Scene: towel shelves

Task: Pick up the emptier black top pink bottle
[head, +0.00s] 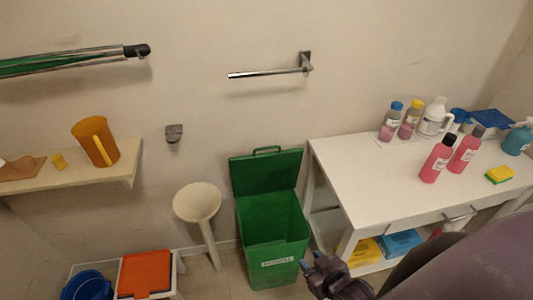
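Two pink bottles with black tops stand upright on the white table at the right of the head view. The nearer one (436,163) is at the left, and the other (465,154) is just behind it to the right. Both look pink over most of their height, and I cannot tell which is emptier. My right gripper (312,262) is low in front of the table, left of the bottles and apart from them. It holds nothing that I can see, and its finger gap is unclear. My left gripper is out of view.
The white table (365,185) also bears a blue-capped bottle (391,122), a yellow-capped bottle (411,118), a white jug (433,118), a sponge (499,175) and a teal bottle (517,139). Its front left top is clear. An open green bin (272,240) stands left of it.

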